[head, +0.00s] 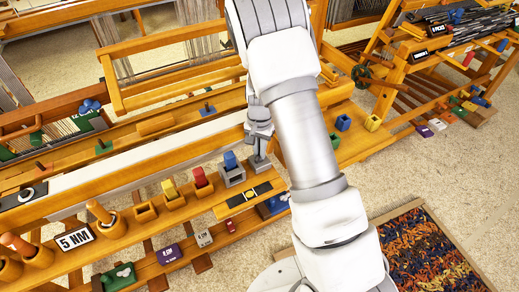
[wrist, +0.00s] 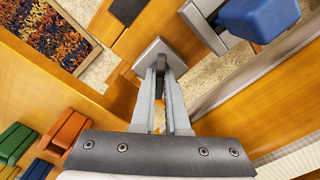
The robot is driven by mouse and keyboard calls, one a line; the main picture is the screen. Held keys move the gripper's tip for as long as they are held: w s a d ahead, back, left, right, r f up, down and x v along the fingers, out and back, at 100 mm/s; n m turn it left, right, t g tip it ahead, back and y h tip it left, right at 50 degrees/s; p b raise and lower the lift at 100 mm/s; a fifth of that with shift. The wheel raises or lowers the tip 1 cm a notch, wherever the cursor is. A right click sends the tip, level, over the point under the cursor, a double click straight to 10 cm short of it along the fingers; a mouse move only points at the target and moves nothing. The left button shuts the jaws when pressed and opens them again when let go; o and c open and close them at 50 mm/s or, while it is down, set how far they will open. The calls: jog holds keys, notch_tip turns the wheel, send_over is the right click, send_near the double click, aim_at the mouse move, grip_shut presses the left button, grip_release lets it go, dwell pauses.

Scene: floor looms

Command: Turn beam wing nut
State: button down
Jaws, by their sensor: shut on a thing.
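My gripper (head: 259,140) reaches down to the front beam (head: 150,178) of the floor loom. In the wrist view its two grey fingers (wrist: 161,75) are nearly together, closed on a thin upright grey piece. That piece stands on a square grey metal plate (wrist: 152,48) on the wooden beam. It appears to be the beam wing nut, but the fingers hide most of its shape. In the head view the grey plate (head: 260,165) shows just under the fingertips. The nut's turn angle cannot be told.
A blue-topped grey clamp (head: 231,163) stands close left of my gripper; its blue handle (wrist: 260,16) is near the fingers in the wrist view. A multicoloured rug (head: 430,250) lies at lower right.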

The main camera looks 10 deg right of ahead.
jog(key=m+p, duration=0.1)
jog(key=m, duration=0.3)
jog(key=shift+r+m, duration=0.1)
jog(key=shift+m, duration=0.2)
jog(key=shift+m+p, duration=0.65)
jog(key=shift+m, duration=0.85)
jog(key=c, duration=0.9)
grip_release()
jog(key=shift+r+p, duration=1.1)
jog(key=shift+r, duration=7.55)
